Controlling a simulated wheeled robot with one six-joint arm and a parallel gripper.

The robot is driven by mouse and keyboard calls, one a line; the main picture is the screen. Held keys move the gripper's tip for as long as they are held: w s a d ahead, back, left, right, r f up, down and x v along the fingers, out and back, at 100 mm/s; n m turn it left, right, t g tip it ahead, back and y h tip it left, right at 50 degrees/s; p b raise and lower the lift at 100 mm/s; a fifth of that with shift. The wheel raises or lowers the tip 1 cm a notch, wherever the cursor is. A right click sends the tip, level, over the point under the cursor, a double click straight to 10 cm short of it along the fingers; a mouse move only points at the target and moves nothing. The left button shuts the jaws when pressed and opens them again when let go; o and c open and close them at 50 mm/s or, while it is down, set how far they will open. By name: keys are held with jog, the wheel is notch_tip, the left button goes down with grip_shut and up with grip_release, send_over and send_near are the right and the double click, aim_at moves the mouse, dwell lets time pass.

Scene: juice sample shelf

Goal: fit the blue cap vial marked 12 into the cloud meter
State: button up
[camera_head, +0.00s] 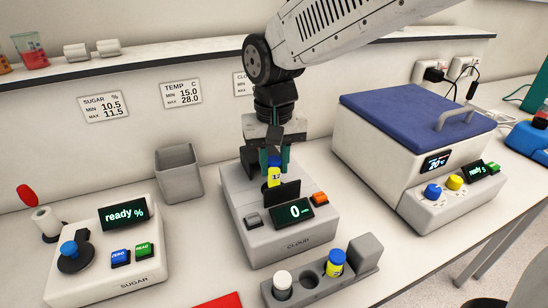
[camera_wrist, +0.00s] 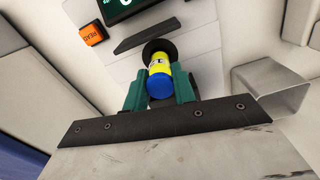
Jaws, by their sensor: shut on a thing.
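My gripper (camera_head: 275,160) is shut on a vial (camera_head: 274,177) with a yellow label and a blue cap; the label seems to read 12. In the wrist view the green fingers (camera_wrist: 159,92) grip both sides of the vial (camera_wrist: 160,70), its cap facing the camera. The cloud meter (camera_head: 262,246) stands below, its display reading 0. The vial is upright over the meter's top, behind a dark upright plate (camera_head: 283,193) that hides its lower end. In the wrist view its far end meets a dark round socket (camera_wrist: 158,45); I cannot tell how deep it sits.
A grey rack (camera_head: 310,290) in front holds another blue-capped yellow vial (camera_head: 335,263) and a white-capped one (camera_head: 282,281). The sugar meter (camera_head: 120,275) and a grey bin (camera_head: 180,174) are left. A blue-lidded box (camera_head: 410,120) is close on the right.

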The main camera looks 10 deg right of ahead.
aim_at(274, 179)
jog(key=shift+f, duration=2.3)
dwell(0.7)
jog(key=o, duration=1.1)
jog(key=shift+c, duration=0.2)
